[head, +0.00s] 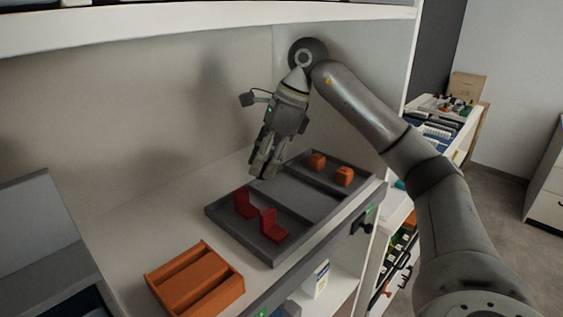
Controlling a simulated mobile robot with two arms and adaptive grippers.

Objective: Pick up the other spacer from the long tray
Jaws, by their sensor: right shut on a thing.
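A long grey tray (312,203) with compartments lies on the white shelf. Two red L-shaped pieces, one at the left (245,203) and one nearer the front (272,226), sit in its near compartment. Two orange blocks, one left (317,161) and one right (344,176), sit in its far part. I cannot tell which pieces are called spacers. My right gripper (264,172) points down over the tray's left edge, between the red pieces and the orange blocks. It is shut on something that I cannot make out. My left gripper is out of view.
An orange slotted holder (195,284) stands in front of the tray, near the shelf edge. A grey box-like object (40,230) is at the far left. The shelf's back wall is close behind my right gripper. White shelf surface left of the tray is clear.

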